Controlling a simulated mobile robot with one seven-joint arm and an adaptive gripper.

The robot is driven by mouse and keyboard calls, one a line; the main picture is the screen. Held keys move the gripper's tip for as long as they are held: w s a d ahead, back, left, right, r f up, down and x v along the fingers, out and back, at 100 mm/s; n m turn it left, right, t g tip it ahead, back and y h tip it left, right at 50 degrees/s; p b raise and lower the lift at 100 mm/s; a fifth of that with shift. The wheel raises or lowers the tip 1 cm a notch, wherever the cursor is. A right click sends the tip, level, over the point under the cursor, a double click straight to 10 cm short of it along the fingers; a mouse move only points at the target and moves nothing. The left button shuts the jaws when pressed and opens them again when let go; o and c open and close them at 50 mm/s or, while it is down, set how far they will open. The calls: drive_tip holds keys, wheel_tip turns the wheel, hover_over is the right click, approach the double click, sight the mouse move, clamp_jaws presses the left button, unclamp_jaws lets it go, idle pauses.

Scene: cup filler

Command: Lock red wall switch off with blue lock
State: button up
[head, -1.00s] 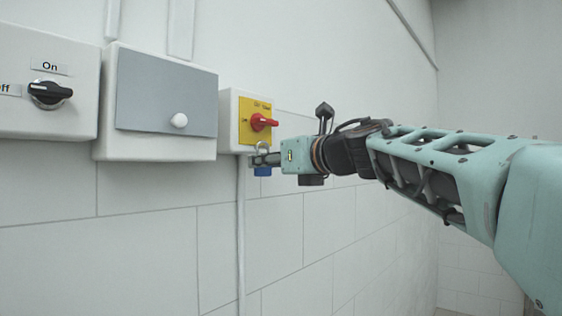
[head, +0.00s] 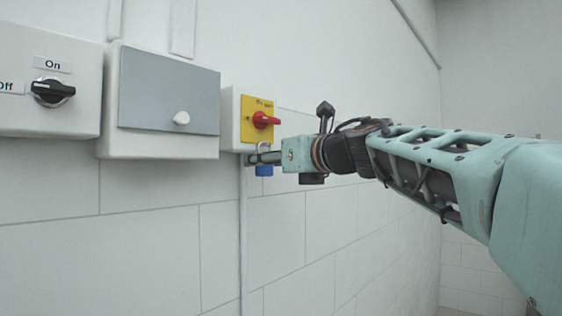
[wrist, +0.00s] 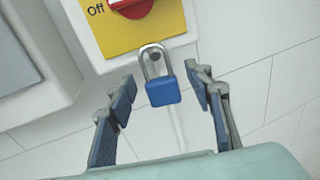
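The red switch (head: 264,120) sits on a yellow plate (head: 250,130) on a small white wall box. In the wrist view the red handle (wrist: 134,8) is cut off by the top edge, with an "Off" label left of it. I cannot tell whether the shackle is closed or passes through the switch. My gripper (wrist: 162,101) is open around the lock, with a gap on both sides. The lock also shows under my gripper in the head view (head: 264,171).
A grey-fronted white box (head: 168,92) with a white knob stands left of the switch box. Further left is another box (head: 30,115) with a black rotary switch and "On" and "Off" labels. The wall below is clear apart from a thin vertical conduit (head: 243,240).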

drive_tip(key=shift+s+d, duration=0.1)
drive_tip(key=s+d+r+m+t+h+p, duration=0.15)
drive_tip(key=s+d+r+m+t, duration=0.25)
drive_tip(key=s+d+m, duration=0.65)
drive_tip(key=d+f+m+h+p, duration=0.2)
drive_tip(key=d+f+m+h, duration=0.5)
drive_tip(key=d+m+h, duration=0.5)
drive_tip(key=s+d+f+m+g+p, duration=0.1)
drive_tip(key=s+f+m+g, duration=0.35)
drive_tip(key=f+m, duration=0.5)
drive_tip(key=s+d+f+m+g+p, duration=0.1)
drive_tip(key=s+f+m+g, duration=0.35)
drive_tip(key=f, duration=0.75)
drive_tip(key=s+a+f+m+g+y, duration=0.1)
drive_tip(key=s+a+f+m, duration=0.2)
drive_tip(key=s+f, duration=0.3)
drive_tip(key=s+a+f+m+g+y, duration=0.2)
drive_tip(key=s+f+m, duration=0.2)
drive_tip(key=s+f, duration=0.2)
drive_tip(key=shift+a, duration=0.4)
drive_tip(key=shift+w, duration=0.1)
